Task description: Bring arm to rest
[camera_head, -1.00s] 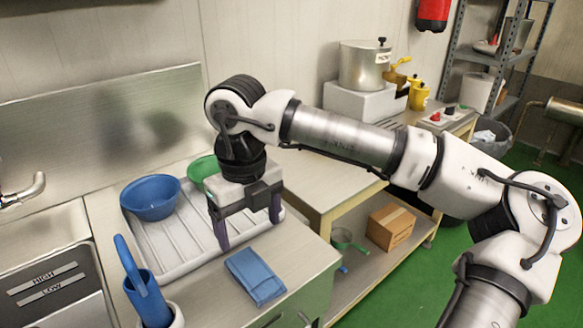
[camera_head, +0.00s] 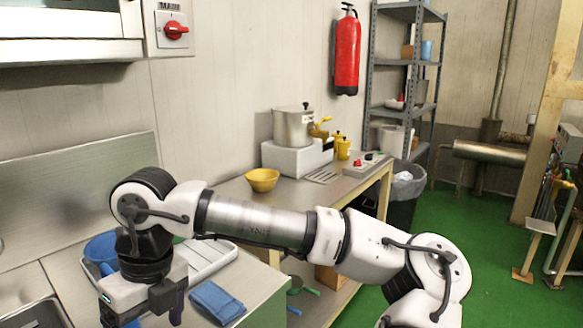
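My arm stretches across the lower part of the head view, from the lower right to the counter at the left. My gripper (camera_head: 143,318) hangs pointing down at the lower left, over the counter near the white drying tray (camera_head: 212,262). Its fingers appear spread apart, with nothing seen between them, though the tips are close to the bottom edge of the picture. A blue folded cloth (camera_head: 217,302) lies on the counter to the right of the gripper. A blue bowl (camera_head: 100,249) is partly hidden behind the wrist.
A fire extinguisher (camera_head: 347,54) hangs on the wall. A shelf rack (camera_head: 403,12) stands behind. Green floor (camera_head: 480,225) is open at the right.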

